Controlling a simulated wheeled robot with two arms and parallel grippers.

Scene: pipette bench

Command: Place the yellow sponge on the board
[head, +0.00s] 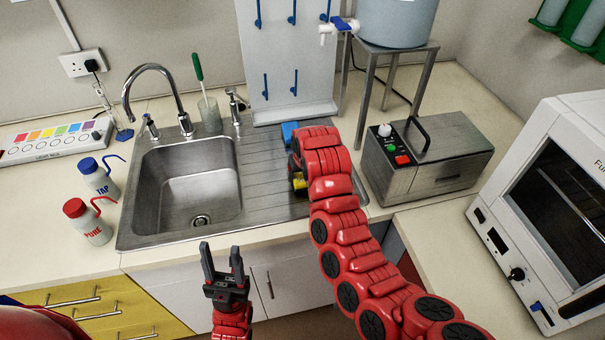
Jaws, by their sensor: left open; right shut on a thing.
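The yellow sponge (300,183) shows as a small patch beneath the wrist of my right arm, over the ridged metal draining board (266,181) beside the sink. My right gripper (296,172) is shut on the sponge. The arm covers most of the gripper and sponge, so I cannot tell whether the sponge touches the board. My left gripper (221,258) is open and empty, in front of the counter edge and below the sink.
A blue block (289,131) lies at the back of the draining board. The sink basin (190,185) is to the left. A pegboard (285,70) stands behind. A metal box with a handle (425,160) stands close on the right. Bottles (88,222) stand at the left.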

